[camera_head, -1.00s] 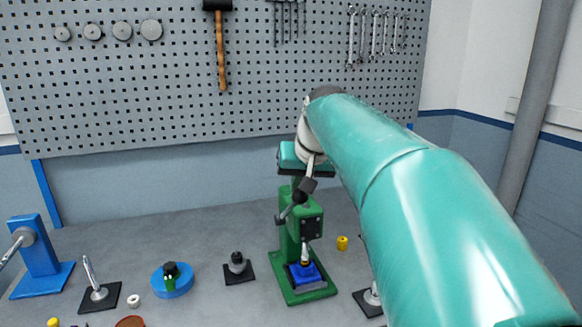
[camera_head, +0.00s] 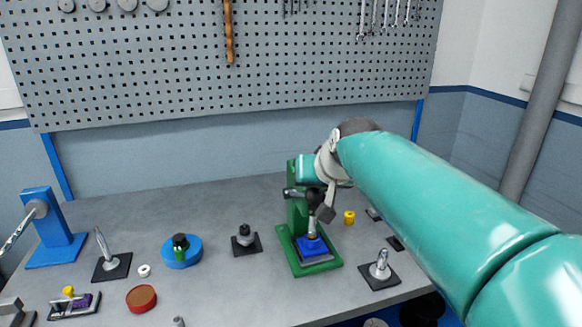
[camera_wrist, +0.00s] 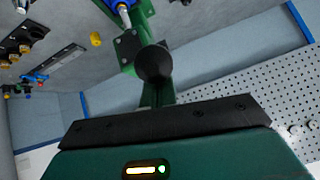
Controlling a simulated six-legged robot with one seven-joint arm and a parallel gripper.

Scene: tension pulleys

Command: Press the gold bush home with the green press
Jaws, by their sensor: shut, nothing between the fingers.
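The green press (camera_head: 297,213) stands on the bench at the centre of the body view. A blue block (camera_head: 312,248) sits on its base. A small gold-tan piece, apparently the gold bush (camera_head: 311,236), shows above the block under the ram; its seating depth is too small to tell. The press lever ends in a dark ball knob (camera_head: 315,195), large in the wrist view (camera_wrist: 153,63). My gripper (camera_head: 326,214) is shut and empty, beside the knob; contact is unclear. Its dark jaw edge fills the lower wrist view (camera_wrist: 165,122). My arm hides the press's upper right.
A yellow cylinder (camera_head: 349,217) stands right of the press. A black-based post (camera_head: 380,270) is at front right, and a dark fitting (camera_head: 245,239) is to the left. A blue round holder (camera_head: 181,251) stands farther left. The pegboard (camera_head: 220,75) is behind.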

